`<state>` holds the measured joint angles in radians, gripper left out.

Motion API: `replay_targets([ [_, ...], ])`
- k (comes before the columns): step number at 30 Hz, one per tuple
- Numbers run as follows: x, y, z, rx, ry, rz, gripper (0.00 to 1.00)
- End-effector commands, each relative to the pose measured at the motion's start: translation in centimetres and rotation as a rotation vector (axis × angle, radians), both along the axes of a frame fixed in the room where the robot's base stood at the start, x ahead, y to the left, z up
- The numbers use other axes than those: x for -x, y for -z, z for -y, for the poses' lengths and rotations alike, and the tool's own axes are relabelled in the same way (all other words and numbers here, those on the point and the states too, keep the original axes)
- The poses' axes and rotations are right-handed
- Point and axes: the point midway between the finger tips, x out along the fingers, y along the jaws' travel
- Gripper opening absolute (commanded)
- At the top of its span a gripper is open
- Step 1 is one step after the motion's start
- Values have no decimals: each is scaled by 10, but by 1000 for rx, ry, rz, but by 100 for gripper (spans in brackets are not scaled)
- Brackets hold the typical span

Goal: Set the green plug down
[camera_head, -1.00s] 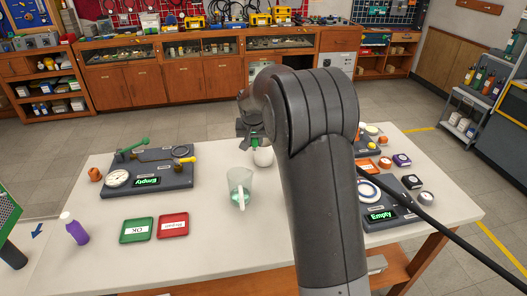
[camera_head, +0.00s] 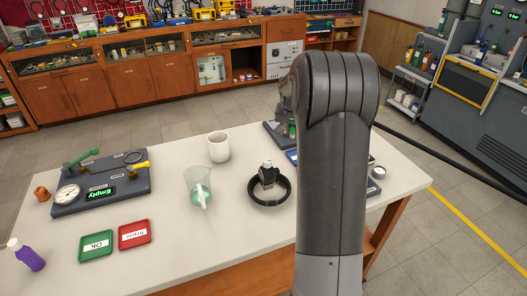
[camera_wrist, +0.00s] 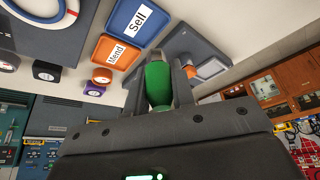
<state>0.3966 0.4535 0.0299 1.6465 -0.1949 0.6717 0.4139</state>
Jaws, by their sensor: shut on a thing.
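The green plug (camera_wrist: 158,82) sits between the fingers of my gripper (camera_wrist: 163,72) in the wrist view. My gripper is shut on it. A blue tray marked Sell (camera_wrist: 130,22) and an orange tray marked Mend (camera_wrist: 114,53) show beyond the plug in that view. In the head view my arm hides most of the gripper, and only a little of the green shows beside the arm at the right of the table. I cannot tell how high the plug is over the table.
A purple bottle (camera_head: 29,256) stands at the left.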

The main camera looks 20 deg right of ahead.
Motion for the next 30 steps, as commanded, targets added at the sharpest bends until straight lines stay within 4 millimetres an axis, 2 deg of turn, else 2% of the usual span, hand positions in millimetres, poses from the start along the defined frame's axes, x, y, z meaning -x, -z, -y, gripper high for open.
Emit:
replay_targets([
  [9,-49,43,-50,-1,-6,-2,0],
  [15,-72,62,-72,-1,-2,-1,0],
  [21,-78,70,-78,0,-1,-1,0],
  [27,-78,99,-78,0,-1,-3,0],
  [30,-78,107,-78,-1,-1,0,0],
])
